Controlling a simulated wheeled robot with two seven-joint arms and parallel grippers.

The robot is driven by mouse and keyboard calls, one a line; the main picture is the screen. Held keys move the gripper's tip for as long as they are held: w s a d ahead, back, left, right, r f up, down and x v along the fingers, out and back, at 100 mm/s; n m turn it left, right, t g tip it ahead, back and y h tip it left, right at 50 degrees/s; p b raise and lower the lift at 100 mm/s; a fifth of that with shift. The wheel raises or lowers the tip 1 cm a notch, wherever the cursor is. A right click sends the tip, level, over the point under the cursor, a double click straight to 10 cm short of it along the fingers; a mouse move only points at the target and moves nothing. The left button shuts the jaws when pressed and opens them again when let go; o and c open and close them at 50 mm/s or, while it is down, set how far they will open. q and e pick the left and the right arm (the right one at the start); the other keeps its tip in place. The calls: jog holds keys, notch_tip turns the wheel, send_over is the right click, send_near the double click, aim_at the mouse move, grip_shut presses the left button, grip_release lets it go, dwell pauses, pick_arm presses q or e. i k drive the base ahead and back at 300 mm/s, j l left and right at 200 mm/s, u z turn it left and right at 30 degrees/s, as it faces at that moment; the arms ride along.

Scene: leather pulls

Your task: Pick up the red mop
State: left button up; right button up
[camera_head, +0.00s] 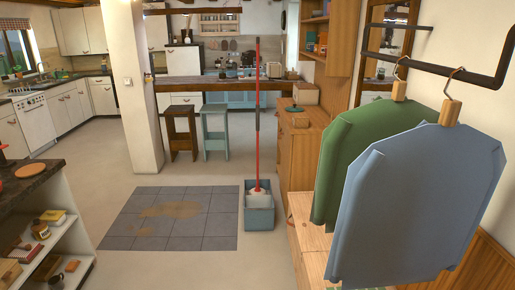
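The red mop (257,150) stands upright in a blue-grey bucket (259,218) on the floor, near the middle of the head view. Its long thin handle is red with a dark section in the middle, and its pale head sits down inside the bucket, partly hidden by the bucket wall. Neither of my grippers shows in the head view, and nothing is touching the mop.
Dark floor tiles (170,222) with a brown stain lie left of the bucket. A wooden cabinet (300,145) stands close on its right. Hanging green (345,150) and blue (420,200) garments fill the right foreground. A shelf unit (42,235) is at left. Two stools (215,130) stand behind.

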aim_at(258, 190)
jog(key=i+j, duration=0.2)
jog(key=i, duration=0.3)
jog(key=i+j, duration=0.15)
jog(key=i, duration=0.4)
jog(key=i+j, duration=0.2)
jog(key=i, duration=0.3)
jog(key=i+j, duration=0.2)
jog(key=i, duration=0.3)
jog(key=i+j+z, duration=0.1)
jog(key=i+j, duration=0.15)
jog(key=i, duration=0.3)
jog(key=i+j+z, duration=0.1)
jog(key=i+j, duration=0.15)
jog(key=i, duration=0.3)
jog(key=i+j+z, duration=0.1)
jog(key=i+j, duration=0.25)
jog(key=i, duration=0.2)
